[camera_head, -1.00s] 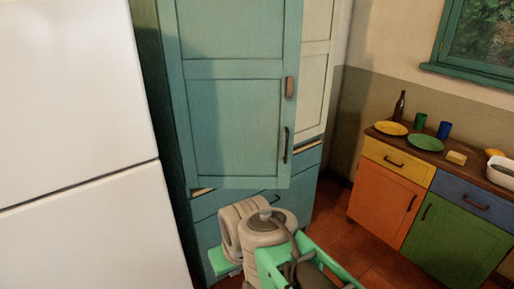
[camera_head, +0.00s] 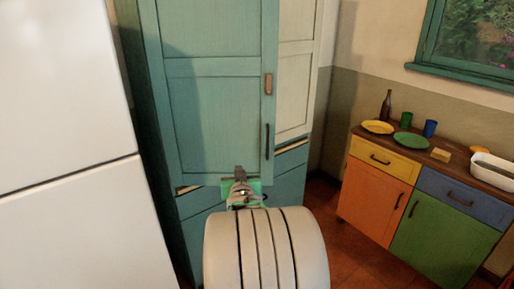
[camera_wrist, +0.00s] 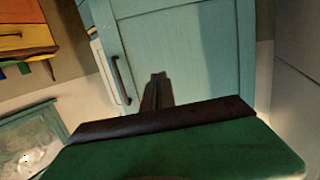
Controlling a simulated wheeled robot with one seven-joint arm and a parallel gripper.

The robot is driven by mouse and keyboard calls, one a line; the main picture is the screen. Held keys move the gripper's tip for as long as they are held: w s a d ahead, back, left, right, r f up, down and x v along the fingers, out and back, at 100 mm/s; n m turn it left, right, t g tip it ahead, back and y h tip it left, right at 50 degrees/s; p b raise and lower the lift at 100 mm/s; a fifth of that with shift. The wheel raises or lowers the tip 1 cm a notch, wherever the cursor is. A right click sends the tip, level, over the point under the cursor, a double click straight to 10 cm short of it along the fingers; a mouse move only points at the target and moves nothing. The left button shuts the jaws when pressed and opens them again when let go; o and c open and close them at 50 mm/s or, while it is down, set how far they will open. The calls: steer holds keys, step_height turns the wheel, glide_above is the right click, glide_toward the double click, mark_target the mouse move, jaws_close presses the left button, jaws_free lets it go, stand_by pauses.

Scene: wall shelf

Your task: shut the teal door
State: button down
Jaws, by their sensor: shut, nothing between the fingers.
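The teal door (camera_head: 212,115) is the tall panelled front on the left part of the cabinet. It seems to stand ajar, overhanging the lower drawers. Its dark handle (camera_head: 267,141) is near its right edge. My gripper (camera_head: 239,173) is at the door's lower edge, left of and below the handle, its fingers together and empty. In the wrist view the shut fingers (camera_wrist: 158,78) point at the door face (camera_wrist: 180,45), right of the handle (camera_wrist: 121,80). I cannot tell whether they touch the door.
A cream door (camera_head: 297,90) is right of the teal one. A white fridge-like block (camera_head: 60,130) stands close on the left. A low counter (camera_head: 455,165) with plates, cups and a bottle (camera_head: 386,105) stands at the right. The floor between is clear.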

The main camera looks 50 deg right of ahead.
steer(key=s+d+r+m+h, duration=0.1)
steer(key=s+d+h, duration=0.1)
steer(key=s+d, duration=0.25)
steer(key=p, duration=0.4)
glide_toward(258, 140)
steer(key=shift+h, duration=0.3)
steer(key=x, duration=0.6)
steer(key=shift+w+f, duration=0.1)
steer(key=shift+f, duration=0.05)
steer(key=shift+w+d, duration=0.25)
steer(key=shift+d, duration=0.05)
steer(key=shift+f, duration=0.1)
